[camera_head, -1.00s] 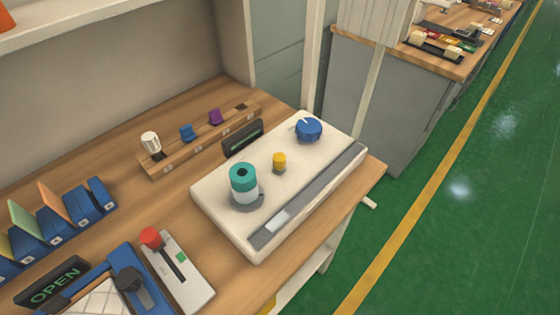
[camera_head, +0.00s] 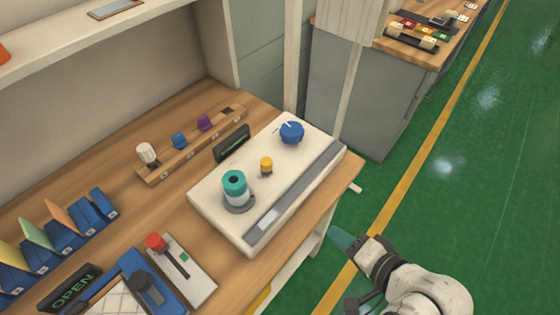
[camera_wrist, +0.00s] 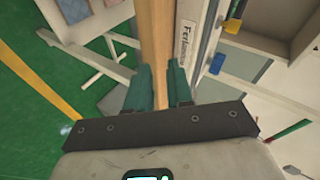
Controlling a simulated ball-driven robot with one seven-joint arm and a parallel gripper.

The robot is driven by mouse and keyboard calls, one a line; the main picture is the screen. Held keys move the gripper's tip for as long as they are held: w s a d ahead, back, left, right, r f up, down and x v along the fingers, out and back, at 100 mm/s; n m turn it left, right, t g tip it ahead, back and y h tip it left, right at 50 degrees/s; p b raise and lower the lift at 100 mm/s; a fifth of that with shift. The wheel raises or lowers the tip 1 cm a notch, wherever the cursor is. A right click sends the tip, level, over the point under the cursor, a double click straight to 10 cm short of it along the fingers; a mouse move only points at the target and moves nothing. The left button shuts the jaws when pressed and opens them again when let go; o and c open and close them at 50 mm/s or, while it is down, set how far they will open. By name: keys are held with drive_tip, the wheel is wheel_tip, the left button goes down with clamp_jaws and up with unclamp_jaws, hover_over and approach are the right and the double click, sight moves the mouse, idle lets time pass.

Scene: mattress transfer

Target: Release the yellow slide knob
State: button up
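A small yellow knob (camera_head: 266,165) stands upright on the white device (camera_head: 225,219), between a teal-topped cylinder (camera_head: 235,186) and a blue dial (camera_head: 292,132). Nothing grips it. My gripper (camera_head: 338,238) is beyond the table's right edge, over the green floor, apart from the knob. In the wrist view my gripper (camera_wrist: 161,70) shows two teal fingers with a gap between them and nothing held. That view also shows a yellow knob (camera_wrist: 233,22) and a blue dial (camera_wrist: 217,63), off to the right of the fingers.
A red-topped lever on a grey plate (camera_head: 198,285), an OPEN sign (camera_head: 70,288) and blue holders (camera_head: 64,237) occupy the table's front left. A wooden rack (camera_head: 158,172) lies behind the device. A grey cabinet (camera_head: 345,100) stands beyond. The floor (camera_head: 440,220) at right is clear.

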sight(270, 168)
drive_tip(key=a+r+m+y, duration=0.1)
drive_tip(key=r, duration=0.1)
drive_tip(key=w+a+r+m+t+y, duration=0.1)
drive_tip(key=a+r, duration=0.1)
drive_tip(key=r, duration=0.1)
drive_tip(key=w+a+r+p, duration=0.1)
drive_tip(key=r, duration=0.1)
drive_tip(key=shift+w+a+r+m+t+y, duration=0.15)
drive_tip(key=shift+w+a+m+t+y, duration=0.05)
drive_tip(key=shift+a+m+t+y, duration=0.2)
clamp_jaws()
drive_tip(key=p+x, duration=0.1)
drive_tip(key=x, duration=0.3)
drive_tip(key=p+x, duration=0.1)
drive_tip(key=x, duration=0.4)
drive_tip(key=r+p+x, duration=0.1)
drive_tip(key=x, duration=0.3)
drive_tip(key=shift+w+a+f, duration=0.1)
drive_tip(key=shift+w+a, duration=0.1)
drive_tip(key=shift+w, duration=0.2)
drive_tip(key=shift+w+a, duration=0.1)
drive_tip(key=shift+f, duration=0.1)
